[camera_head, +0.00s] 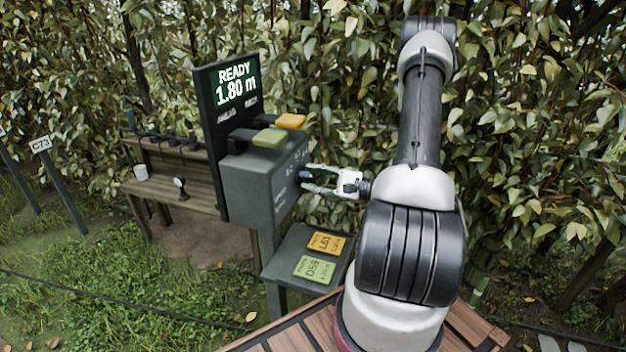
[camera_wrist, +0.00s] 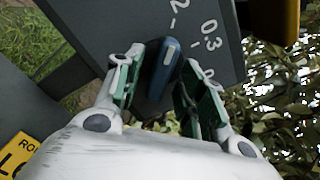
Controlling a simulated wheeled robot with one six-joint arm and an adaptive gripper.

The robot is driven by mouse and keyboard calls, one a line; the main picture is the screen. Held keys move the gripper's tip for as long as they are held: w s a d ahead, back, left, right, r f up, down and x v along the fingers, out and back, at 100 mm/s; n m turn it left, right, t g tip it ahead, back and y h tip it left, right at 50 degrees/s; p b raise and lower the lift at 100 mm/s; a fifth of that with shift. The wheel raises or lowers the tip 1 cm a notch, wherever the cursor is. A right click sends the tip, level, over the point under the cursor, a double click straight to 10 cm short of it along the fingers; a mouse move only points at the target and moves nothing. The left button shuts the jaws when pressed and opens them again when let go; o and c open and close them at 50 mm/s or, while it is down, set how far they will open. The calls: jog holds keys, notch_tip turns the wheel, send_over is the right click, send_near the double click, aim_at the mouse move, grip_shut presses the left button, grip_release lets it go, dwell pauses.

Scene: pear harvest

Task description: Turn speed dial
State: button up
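The speed dial (camera_wrist: 164,70) is a dark blue knob with a pale mark at its tip, on the grey face of the control box (camera_head: 262,180). In the head view the dial (camera_head: 304,176) shows at the box's right face, between my fingertips. My gripper (camera_head: 320,180) reaches toward it from the right. In the wrist view my gripper (camera_wrist: 160,88) has its green-padded fingers on both sides of the knob. A gap shows between the knob and each finger. The knob's base is partly hidden.
A black display (camera_head: 232,90) reads READY 1.80 m. A yellow lever (camera_head: 290,121) and a green lever (camera_head: 270,138) top the box. A shelf (camera_head: 290,250) with yellow and green cards is below. A wooden bench (camera_head: 180,180) stands left; foliage lies behind.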

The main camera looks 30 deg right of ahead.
jog(key=shift+w+a, duration=0.15)
jog(key=shift+w, duration=0.05)
jog(key=shift+c, duration=0.4)
grip_shut()
